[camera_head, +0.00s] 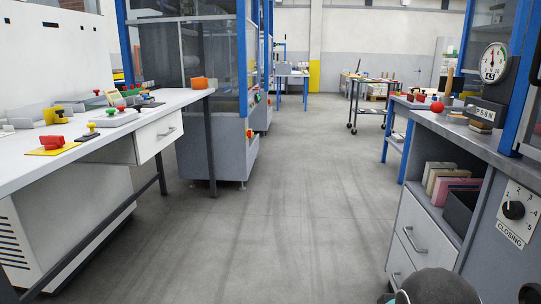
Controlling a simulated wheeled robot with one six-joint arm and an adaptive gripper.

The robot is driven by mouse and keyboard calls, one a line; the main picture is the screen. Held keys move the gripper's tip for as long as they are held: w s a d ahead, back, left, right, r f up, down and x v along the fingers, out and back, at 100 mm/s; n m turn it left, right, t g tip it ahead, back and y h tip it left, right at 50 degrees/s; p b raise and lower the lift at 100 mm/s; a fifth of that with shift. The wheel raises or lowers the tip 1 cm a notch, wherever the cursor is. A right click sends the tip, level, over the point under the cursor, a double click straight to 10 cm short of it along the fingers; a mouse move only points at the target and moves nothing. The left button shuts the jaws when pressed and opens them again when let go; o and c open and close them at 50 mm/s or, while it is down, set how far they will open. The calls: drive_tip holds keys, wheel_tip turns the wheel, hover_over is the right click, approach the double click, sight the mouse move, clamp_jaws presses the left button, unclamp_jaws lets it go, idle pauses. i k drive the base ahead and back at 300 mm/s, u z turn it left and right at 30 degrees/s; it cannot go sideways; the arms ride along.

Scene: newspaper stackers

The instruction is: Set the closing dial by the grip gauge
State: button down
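The closing dial (514,210) is a black knob on a white plate marked CLOSING, with numbers 1 to 5 around it. It sits on the front of the grey cabinet at the right edge. Its pale mark seems to point up and left, near the 1. My gripper is not clearly in view; rounded dark parts, likely mine, show at the bottom right.
The grey cabinet (465,132) has an open shelf with books (455,186) and drawers below. A long white bench (70,150) with red and yellow controls runs along the left. The floor (290,200) between them is clear.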

sight(512, 211)
drive_tip(key=k, duration=0.7)
drive_tip(key=z, duration=0.9)
